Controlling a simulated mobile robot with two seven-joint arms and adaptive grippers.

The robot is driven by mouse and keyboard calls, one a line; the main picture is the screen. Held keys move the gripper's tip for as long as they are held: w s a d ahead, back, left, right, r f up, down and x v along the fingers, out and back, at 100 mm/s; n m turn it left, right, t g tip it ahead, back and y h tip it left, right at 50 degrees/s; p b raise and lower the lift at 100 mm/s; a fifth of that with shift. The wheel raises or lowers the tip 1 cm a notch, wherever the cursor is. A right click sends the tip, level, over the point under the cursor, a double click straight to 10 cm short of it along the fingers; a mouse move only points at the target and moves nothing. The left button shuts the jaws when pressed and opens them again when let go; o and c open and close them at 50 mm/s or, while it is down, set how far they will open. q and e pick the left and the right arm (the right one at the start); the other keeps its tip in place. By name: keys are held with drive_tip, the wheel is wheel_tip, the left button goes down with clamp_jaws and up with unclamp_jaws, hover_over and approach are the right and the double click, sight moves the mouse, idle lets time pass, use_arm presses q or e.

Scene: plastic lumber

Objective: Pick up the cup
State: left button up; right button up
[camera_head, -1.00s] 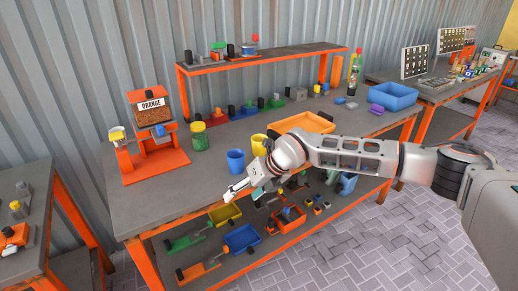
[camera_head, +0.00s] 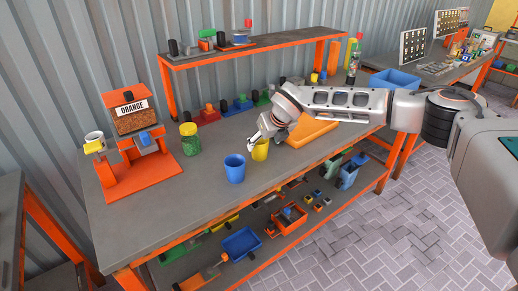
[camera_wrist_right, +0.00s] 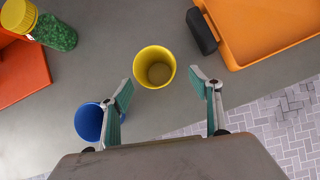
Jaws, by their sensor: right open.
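A yellow cup (camera_head: 260,150) stands upright on the grey workbench, and a blue cup (camera_head: 235,168) stands to its left. My right gripper (camera_head: 256,144) is at the yellow cup and partly covers it in the head view. In the right wrist view the yellow cup (camera_wrist_right: 154,67) is empty and lies just beyond the open fingertips (camera_wrist_right: 168,86), a little left of centre. The blue cup (camera_wrist_right: 90,121) is beside and partly behind the left finger. My left gripper is not in view.
The orange dispenser (camera_head: 137,140) and a jar of green pieces (camera_head: 190,139) stand to the left on the workbench (camera_head: 195,205). An orange tray (camera_wrist_right: 262,30) lies right of the yellow cup, with a black block (camera_wrist_right: 201,31) between. A raised shelf (camera_head: 255,54) runs behind.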

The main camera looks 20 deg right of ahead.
sight(261, 147)
drive_tip(key=x, duration=0.3)
drive_tip(key=shift+a+f, duration=0.3)
drive_tip(key=shift+f, duration=0.15)
drive_tip(key=shift+w+f, duration=0.35)
drive_tip(key=shift+f, duration=0.15)
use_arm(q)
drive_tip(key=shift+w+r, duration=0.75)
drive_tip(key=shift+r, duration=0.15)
use_arm(e)
drive_tip(key=shift+c, duration=0.5)
drive_tip(key=c, duration=1.1)
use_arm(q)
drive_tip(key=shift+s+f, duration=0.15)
use_arm(e)
drive_tip(key=shift+c, duration=0.2)
